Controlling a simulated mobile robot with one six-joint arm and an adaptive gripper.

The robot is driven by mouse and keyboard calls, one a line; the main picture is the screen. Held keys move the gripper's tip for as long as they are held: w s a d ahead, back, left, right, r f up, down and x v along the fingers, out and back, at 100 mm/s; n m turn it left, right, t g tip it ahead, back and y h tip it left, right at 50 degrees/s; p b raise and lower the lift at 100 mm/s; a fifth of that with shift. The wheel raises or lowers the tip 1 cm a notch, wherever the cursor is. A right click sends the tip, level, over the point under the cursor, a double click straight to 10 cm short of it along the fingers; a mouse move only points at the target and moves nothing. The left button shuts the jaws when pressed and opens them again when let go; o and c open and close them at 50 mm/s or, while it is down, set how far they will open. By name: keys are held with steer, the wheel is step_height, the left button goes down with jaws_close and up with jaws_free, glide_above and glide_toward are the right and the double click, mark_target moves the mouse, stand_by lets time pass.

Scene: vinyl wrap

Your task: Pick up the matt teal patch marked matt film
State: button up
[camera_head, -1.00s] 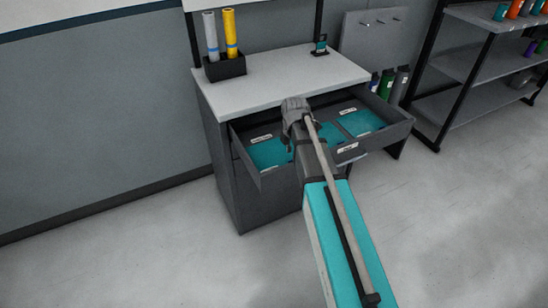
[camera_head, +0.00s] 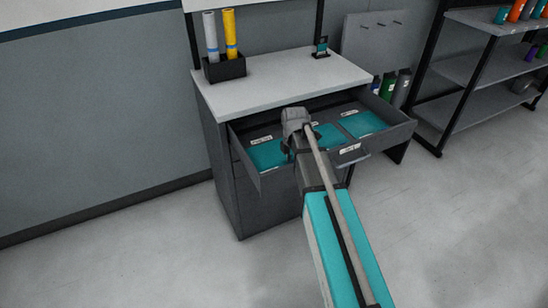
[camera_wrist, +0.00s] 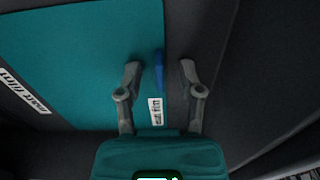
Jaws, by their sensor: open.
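A flat teal patch (camera_wrist: 80,55) fills the left of the wrist view. It bears a small white label reading matt film (camera_wrist: 156,110), and a narrow blue tab (camera_wrist: 159,70) sits at its right edge. My gripper (camera_wrist: 161,72) is open and empty, with its fingers on either side of that edge and tab. I cannot tell its height above the patch. In the head view, my gripper (camera_head: 288,148) is over the open drawer, by the right edge of the left teal patch (camera_head: 266,155); its fingertips are partly hidden.
A larger matt film label (camera_wrist: 25,92) lies left of the patch. The open drawer (camera_head: 270,186) also holds a middle teal patch (camera_head: 329,138) and a right one (camera_head: 362,123). The worktop (camera_head: 280,85) bears a dark holder (camera_head: 224,69) with rolls and a small stand (camera_head: 321,50).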

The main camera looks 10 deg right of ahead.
jaws_close()
stand_by(0.3)
steer(key=shift+r, duration=0.1)
step_height(320, 180, up, 10)
steer(key=p, duration=1)
stand_by(0.8)
